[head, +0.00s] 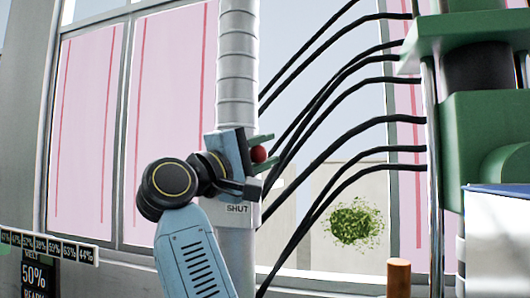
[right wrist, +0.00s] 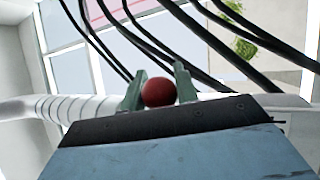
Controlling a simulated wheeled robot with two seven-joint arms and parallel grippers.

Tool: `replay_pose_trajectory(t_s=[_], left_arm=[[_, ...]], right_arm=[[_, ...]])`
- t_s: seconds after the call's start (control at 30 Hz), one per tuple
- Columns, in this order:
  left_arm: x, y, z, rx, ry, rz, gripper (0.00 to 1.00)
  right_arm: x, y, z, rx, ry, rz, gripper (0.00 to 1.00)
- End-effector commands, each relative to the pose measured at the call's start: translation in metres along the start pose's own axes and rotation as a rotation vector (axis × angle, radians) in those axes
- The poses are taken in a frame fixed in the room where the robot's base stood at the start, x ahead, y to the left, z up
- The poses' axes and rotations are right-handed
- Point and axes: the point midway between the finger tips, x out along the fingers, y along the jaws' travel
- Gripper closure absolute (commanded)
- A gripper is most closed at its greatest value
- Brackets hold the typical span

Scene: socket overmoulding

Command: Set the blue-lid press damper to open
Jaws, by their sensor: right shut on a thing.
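A grey ribbed duct (head: 237,75) runs upright in the head view, with a plate marked SHUT (head: 237,209) low on it. The damper's red ball knob (head: 258,154) is at the duct. My right gripper (head: 261,152) is shut on this knob, with one green finger on each side of it. The knob also shows in the right wrist view (right wrist: 158,92), between the fingertips. The damper's lever is hidden behind my gripper, so I cannot tell its angle. My left gripper is not in view.
Several black hoses (head: 340,97) run from the duct area to a green machine (head: 490,135) at the right. A white box with a blue edge (head: 497,225) stands at the lower right. An orange-brown cylinder (head: 398,278) stands at the bottom. Pink-panelled windows (head: 170,120) are behind.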

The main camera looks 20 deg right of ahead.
Motion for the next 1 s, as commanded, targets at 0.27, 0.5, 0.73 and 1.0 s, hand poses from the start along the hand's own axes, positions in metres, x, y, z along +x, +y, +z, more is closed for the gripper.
replay_pose_trajectory(t_s=[0.27,0.5,0.73,1.0], left_arm=[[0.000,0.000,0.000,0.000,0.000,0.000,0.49],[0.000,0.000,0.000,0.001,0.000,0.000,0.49],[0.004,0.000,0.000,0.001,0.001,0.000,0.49],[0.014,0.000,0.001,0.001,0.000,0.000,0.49]], right_arm=[[0.000,0.000,0.000,0.003,0.000,0.000,0.52],[0.000,0.000,0.000,0.002,0.000,-0.001,0.48],[-0.014,0.000,0.000,0.003,0.001,0.001,0.48],[-0.073,0.000,0.000,0.004,0.001,0.003,0.48]])
